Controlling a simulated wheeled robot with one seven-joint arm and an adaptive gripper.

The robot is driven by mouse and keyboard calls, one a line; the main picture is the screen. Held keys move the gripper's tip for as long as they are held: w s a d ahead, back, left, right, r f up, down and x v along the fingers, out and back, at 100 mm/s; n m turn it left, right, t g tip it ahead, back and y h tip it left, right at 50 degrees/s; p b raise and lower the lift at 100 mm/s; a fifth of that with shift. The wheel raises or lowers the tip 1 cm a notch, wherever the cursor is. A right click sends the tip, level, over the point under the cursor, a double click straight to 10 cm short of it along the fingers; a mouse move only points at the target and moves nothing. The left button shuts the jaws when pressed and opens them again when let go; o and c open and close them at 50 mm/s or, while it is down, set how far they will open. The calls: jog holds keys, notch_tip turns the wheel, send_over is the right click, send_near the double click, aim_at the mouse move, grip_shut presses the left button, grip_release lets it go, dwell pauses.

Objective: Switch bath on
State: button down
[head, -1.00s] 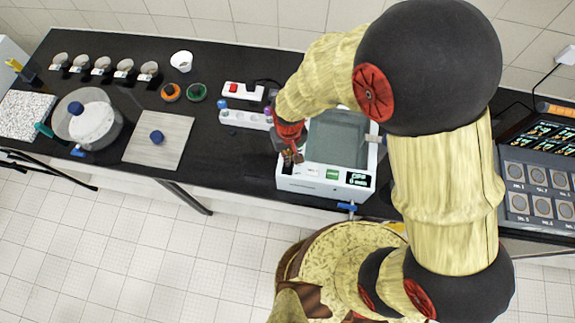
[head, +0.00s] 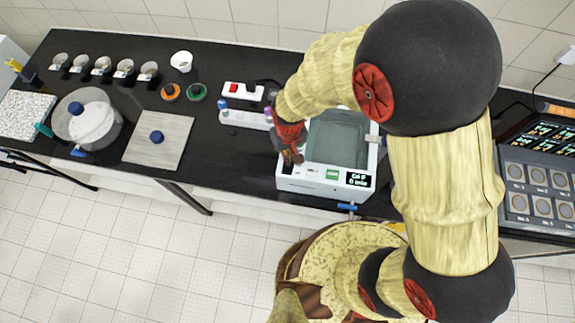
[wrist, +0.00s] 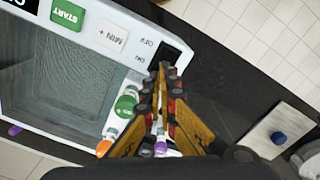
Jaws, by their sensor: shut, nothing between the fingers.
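The bath (head: 310,183) is a white box with a grey water basin (head: 338,138), standing at the front of the black bench. Its front panel has a green START button (wrist: 67,14), a MIN + button (wrist: 112,37) and a black switch (wrist: 174,52) beside the labels OFF and ON. A small dark display (head: 358,179) at the right end of the panel shows pale text, too small to read surely. My gripper (wrist: 163,70) is shut and empty. Its fingertips are at the switch and partly hide it; I cannot tell whether they touch it.
Capped tubes, one green (wrist: 125,104), stand beside the bath near my fingers. Bare bench lies between board and bath.

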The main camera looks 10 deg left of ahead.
jog(key=shift+f+b, duration=0.85)
jog(key=shift+f, duration=0.3)
dwell(0.5)
jog(key=shift+r, duration=0.1)
jog(key=shift+r+p, duration=2.35)
jog(key=shift+r, duration=1.15)
jog(key=s+d+r+m+t+b, duration=0.1)
jog(key=s+d+t+b, duration=0.1)
jog(key=d+b, duration=0.5)
jog(key=s+d+r+m+t+b, duration=0.1)
jog(key=s+d+m+b, duration=0.1)
jog(key=d+b, duration=0.6)
jog(key=s+d+r+m+t+b, duration=0.1)
jog(key=s+d+m+t+b, duration=0.1)
jog(key=d+b, duration=0.5)
jog(key=s+b, duration=0.1)
jog(key=b, duration=0.4)
jog(key=shift+s+d+r+t+b, duration=0.25)
jog(key=shift+d+r+t+b, duration=0.05)
jog(key=shift+d+r+b, duration=0.1)
